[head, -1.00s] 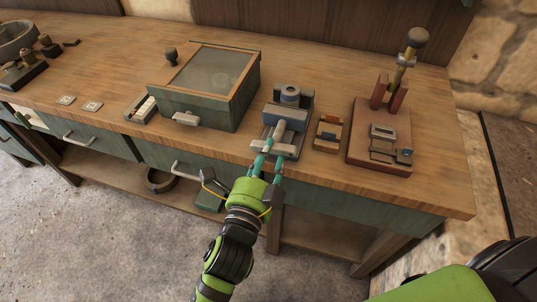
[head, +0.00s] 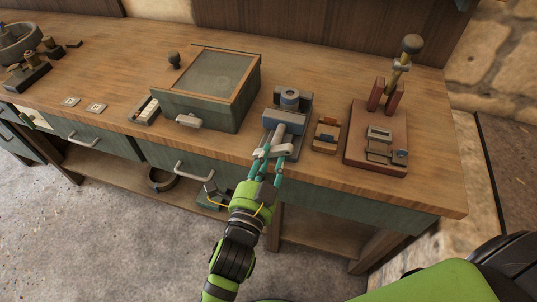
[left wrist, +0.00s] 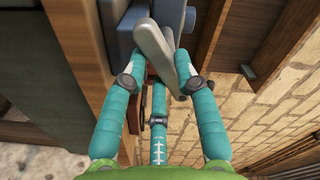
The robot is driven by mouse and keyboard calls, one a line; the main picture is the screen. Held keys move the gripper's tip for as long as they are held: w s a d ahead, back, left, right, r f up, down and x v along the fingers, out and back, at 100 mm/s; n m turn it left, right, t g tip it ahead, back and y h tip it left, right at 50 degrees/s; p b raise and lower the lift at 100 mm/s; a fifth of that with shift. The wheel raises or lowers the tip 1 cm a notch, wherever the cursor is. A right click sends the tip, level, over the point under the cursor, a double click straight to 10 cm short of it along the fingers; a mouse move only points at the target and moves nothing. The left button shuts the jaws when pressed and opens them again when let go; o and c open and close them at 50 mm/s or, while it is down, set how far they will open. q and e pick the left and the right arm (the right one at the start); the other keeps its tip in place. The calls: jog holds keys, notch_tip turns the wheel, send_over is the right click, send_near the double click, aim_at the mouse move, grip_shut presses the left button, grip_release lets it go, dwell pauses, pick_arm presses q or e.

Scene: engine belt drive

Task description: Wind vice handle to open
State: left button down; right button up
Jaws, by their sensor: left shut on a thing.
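The vice (head: 289,112), blue-grey with a round top, stands at the front edge of the bench. Its pale grey handle (head: 280,152) is at the front end of its screw, just over the bench edge. My left gripper (head: 268,156), with teal fingers and a green palm, reaches up to the handle from the front and is shut on it. In the left wrist view the handle (left wrist: 155,47) is a flat grey bar, tilted, between the fingertips (left wrist: 160,65). The fingers partly hide it in the head view. My right gripper is not in view.
A glass-lidded green box (head: 208,90) stands left of the vice. A small wooden block holder (head: 326,136) and a red-brown lever fixture (head: 376,140) are to its right. Drawer handles (head: 193,169) stick out below the bench top (head: 120,65).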

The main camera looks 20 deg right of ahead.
pick_arm(q)
jog(key=n, duration=0.1)
jog(key=n+p, duration=0.1)
jog(key=n, duration=0.1)
jog(key=shift+r, duration=0.4)
jog(key=n+p, duration=0.2)
jog(key=n, duration=0.1)
jog(key=shift+d+r+n, duration=0.15)
jog(key=shift+n, duration=0.15)
jog(key=n+p, duration=0.3)
jog(key=n, duration=0.1)
jog(key=shift+d+r+n, duration=0.1)
jog(key=shift+d+n, duration=0.05)
jog(key=shift+n, duration=0.25)
jog(key=c, duration=0.9)
grip_release()
jog(key=shift+c, duration=0.2)
jog(key=shift+w+d+f, duration=0.25)
jog(key=shift+f, duration=0.15)
jog(key=shift+s+a, duration=0.3)
jog(key=shift+s, duration=0.15)
jog(key=v, duration=1.1)
